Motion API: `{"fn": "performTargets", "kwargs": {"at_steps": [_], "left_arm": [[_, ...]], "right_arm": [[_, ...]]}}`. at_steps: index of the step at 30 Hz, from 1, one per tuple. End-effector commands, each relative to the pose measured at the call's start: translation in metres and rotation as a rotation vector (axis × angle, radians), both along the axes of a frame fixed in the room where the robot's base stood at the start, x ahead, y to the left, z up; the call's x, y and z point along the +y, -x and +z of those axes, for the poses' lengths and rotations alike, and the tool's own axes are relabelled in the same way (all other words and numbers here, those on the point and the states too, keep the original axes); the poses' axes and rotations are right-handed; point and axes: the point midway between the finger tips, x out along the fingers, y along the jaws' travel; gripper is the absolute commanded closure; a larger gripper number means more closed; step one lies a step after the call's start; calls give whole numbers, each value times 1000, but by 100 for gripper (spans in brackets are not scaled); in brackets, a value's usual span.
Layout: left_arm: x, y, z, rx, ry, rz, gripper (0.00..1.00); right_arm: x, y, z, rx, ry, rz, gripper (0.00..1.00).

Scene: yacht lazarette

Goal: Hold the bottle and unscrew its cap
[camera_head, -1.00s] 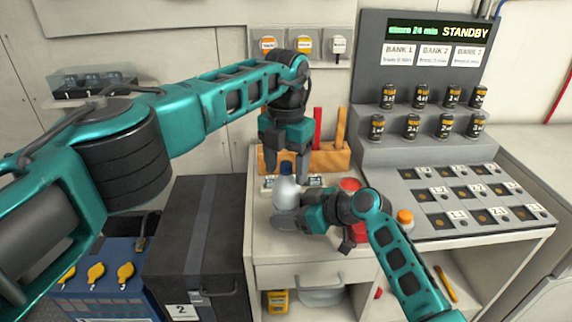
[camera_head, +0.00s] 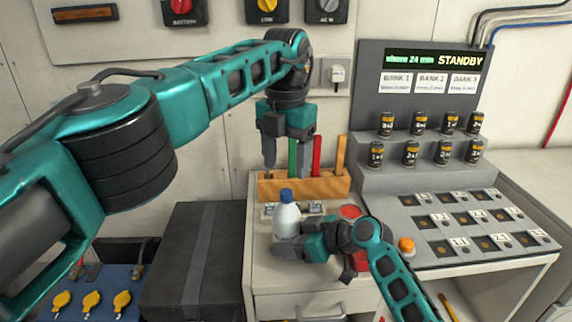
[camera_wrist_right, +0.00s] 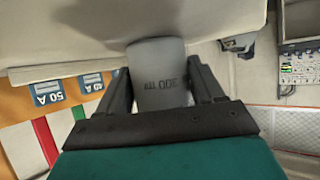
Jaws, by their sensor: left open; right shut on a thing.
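A white bottle (camera_head: 286,222) with a blue cap (camera_head: 287,196) stands upright on the white counter. My right gripper (camera_head: 287,250) comes in from the right and is shut on the bottle's lower body. In the right wrist view the bottle (camera_wrist_right: 158,72) shows as a pale cylinder with printed lettering between the two dark fingers (camera_wrist_right: 160,92); its cap is out of that view. My left gripper (camera_head: 285,158) points down above and behind the bottle. It is open and empty, with its fingers apart and clear of the cap.
A wooden rack (camera_head: 305,184) with green and red pieces stands behind the bottle. A grey console (camera_head: 430,135) with several black cells is at the right. A dark box (camera_head: 195,250) stands left of the counter (camera_head: 262,275). Red items sit beside my right gripper.

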Motion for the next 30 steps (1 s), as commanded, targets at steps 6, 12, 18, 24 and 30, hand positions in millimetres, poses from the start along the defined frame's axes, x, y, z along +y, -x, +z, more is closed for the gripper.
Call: {"fn": "performTargets", "kwargs": {"at_steps": [6, 12, 18, 24, 30], "left_arm": [[0, 0, 0, 0, 0, -1, 36], [0, 0, 0, 0, 0, -1, 36], [0, 0, 0, 0, 0, -1, 36], [0, 0, 0, 0, 0, 0, 36], [0, 0, 0, 0, 0, 0, 36]], "right_arm": [[0, 0, 0, 0, 0, -1, 26], [0, 0, 0, 0, 0, 0, 7], [0, 0, 0, 0, 0, 0, 3], [-5, 3, 3, -2, 0, -1, 3], [-28, 18, 17, -3, 3, -2, 3]]}}
